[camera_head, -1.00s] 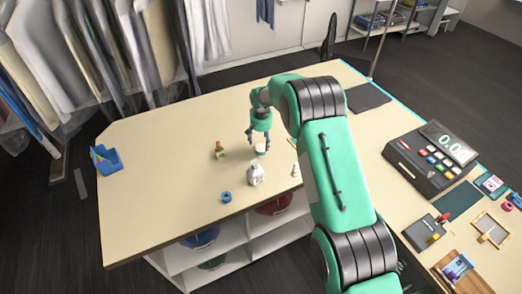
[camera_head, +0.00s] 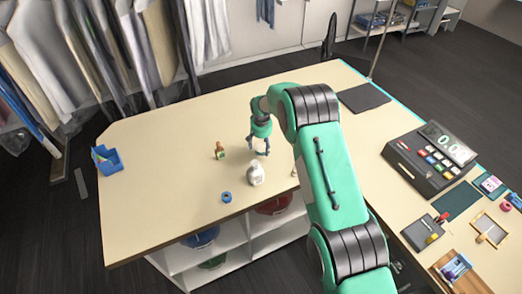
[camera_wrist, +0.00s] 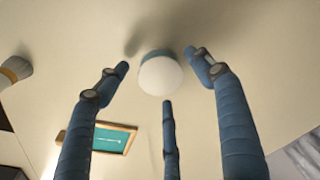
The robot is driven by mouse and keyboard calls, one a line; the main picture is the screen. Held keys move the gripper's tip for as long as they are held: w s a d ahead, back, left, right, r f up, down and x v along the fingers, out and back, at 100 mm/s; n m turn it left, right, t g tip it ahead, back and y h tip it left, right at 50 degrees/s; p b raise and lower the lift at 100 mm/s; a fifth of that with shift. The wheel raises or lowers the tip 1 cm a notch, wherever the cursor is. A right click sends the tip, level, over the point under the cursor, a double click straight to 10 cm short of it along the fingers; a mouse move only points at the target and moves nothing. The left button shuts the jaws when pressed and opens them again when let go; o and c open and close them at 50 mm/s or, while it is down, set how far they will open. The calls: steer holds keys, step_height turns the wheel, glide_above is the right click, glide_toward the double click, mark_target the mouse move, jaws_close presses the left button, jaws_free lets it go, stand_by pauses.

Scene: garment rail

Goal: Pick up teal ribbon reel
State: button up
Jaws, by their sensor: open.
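A small round reel (camera_wrist: 160,75) with a pale flat face and a teal-blue side shows in the wrist view, standing on the beige table. It looks like the teal ribbon reel. My gripper (camera_head: 260,150) is open, with its blue fingers spread around the reel; I see clear gaps between the fingers and it. In the head view the fingers largely hide the reel.
A white bottle (camera_head: 256,175) stands close in front of my gripper. The table's left part is mostly clear.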

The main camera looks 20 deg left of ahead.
steer(key=shift+w+f, duration=0.1)
steer(key=shift+f, duration=0.85)
steer(key=c, duration=1.2)
